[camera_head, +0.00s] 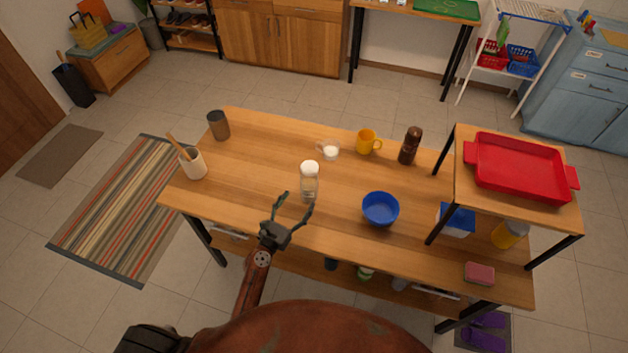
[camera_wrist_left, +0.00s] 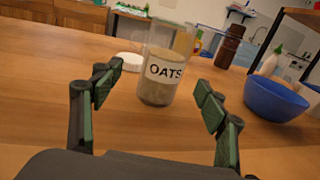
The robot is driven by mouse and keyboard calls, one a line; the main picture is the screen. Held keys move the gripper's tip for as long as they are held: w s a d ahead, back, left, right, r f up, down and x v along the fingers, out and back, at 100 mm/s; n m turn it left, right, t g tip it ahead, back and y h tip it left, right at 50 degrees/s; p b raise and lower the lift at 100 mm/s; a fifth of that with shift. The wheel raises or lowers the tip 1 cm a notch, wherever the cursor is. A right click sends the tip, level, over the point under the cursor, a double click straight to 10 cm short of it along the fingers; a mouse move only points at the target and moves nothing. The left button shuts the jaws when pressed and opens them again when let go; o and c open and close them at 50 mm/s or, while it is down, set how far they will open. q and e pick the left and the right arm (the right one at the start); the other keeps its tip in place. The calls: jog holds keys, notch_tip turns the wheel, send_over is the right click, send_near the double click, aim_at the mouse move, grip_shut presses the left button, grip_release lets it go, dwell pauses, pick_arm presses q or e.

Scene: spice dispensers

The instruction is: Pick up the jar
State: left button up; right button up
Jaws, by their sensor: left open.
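My left gripper (camera_head: 298,202) is open and empty, on the near side of the jar. In the left wrist view the fingers (camera_wrist_left: 158,92) spread to either side, with the jar ahead between them. I cannot tell the exact gap. My right gripper is not in view.
A blue bowl (camera_head: 380,209) is right of the jar. A utensil holder (camera_head: 193,163) and dark cup (camera_head: 218,125) are left. A red tray (camera_head: 520,170) tops the raised shelf.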

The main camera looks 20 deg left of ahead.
aim_at(305, 194)
pick_arm(q)
jog(key=shift+w+r, duration=0.1)
jog(key=shift+w, duration=0.35)
jog(key=x, duration=0.5)
jog(key=shift+w+d, duration=0.2)
jog(key=shift+d, duration=0.25)
jog(key=shift+w+d, duration=0.15)
jog(key=shift+w, duration=0.45)
jog(key=c, duration=1.5)
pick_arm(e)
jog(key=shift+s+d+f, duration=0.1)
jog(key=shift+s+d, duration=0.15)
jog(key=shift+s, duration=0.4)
